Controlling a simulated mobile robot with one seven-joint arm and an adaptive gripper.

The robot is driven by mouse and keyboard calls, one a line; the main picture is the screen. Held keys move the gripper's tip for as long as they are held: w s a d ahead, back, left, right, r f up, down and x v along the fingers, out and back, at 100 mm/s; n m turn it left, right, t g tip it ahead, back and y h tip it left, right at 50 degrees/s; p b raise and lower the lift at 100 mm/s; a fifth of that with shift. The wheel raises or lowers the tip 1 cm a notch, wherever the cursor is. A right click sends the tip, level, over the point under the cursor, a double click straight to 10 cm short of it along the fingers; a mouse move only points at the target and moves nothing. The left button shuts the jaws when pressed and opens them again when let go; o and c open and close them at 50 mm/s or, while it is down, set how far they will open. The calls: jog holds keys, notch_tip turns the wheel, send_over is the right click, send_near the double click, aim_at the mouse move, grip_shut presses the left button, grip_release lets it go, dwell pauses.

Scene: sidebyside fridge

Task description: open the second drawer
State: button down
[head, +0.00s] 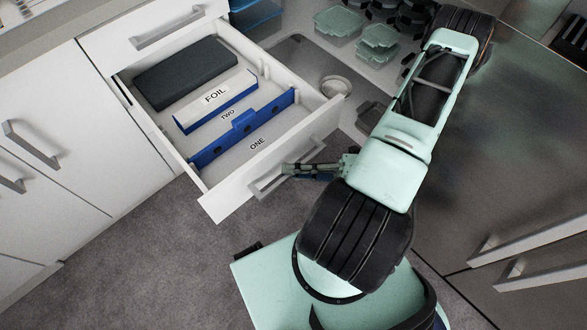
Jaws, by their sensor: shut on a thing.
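The open drawer (222,204) is white and pulled well out of the cabinet, below another drawer front. My gripper (287,171) is at its bar handle (270,182), shut on the handle near its right end. The words TWO and ONE are marked on the drawer floor. The fingertips are small and partly merge with the handle in the picture.
A closed drawer (150,22) is above the open one. White cupboard doors (50,130) with bar handles are at the left. Dark fridge doors with long handles (530,240) are at the right. Green containers (378,40) and a round container (335,87) sit beyond the drawer. Grey floor (130,270) is clear at lower left.

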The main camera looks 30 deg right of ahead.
jog(key=c, duration=1.9)
grip_release()
jog(key=shift+c, duration=0.2)
jog(key=shift+d, duration=0.1)
jog(key=v, duration=0.7)
jog(key=shift+d, duration=0.2)
jog(key=shift+r, duration=0.1)
